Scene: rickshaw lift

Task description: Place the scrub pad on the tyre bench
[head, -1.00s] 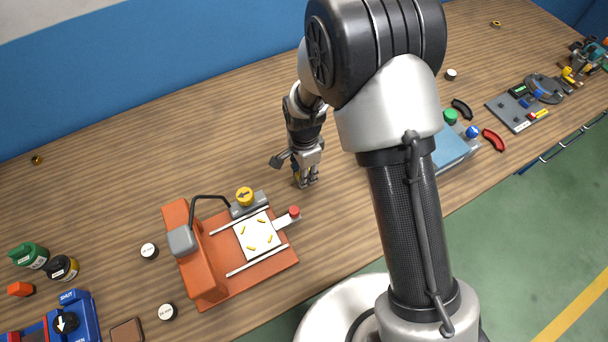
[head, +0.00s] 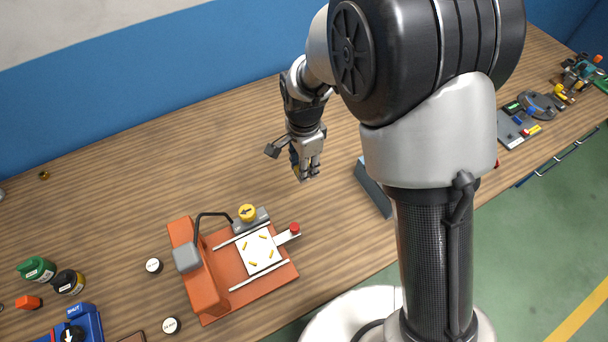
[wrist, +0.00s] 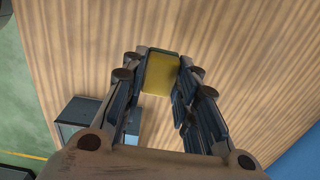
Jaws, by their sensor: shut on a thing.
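My gripper (head: 307,174) is over the wooden worktop, in the middle of the head view, pointing down. In the wrist view my gripper (wrist: 160,76) is shut on the scrub pad (wrist: 160,74), a small yellow block with a dark edge, held between the fingertips. The pad is hardly visible in the head view, hidden by the fingers. The gap between pad and worktop is hard to judge. The long wooden worktop (head: 130,190) spans the view; I cannot tell which part is called the tyre bench.
An orange fixture (head: 205,285) with a white plate stands front left of my gripper. A blue-grey box (head: 373,188) stands to the right, partly behind my arm; it also shows in the wrist view (wrist: 85,118). Green (head: 37,268) and black jars stand far left.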

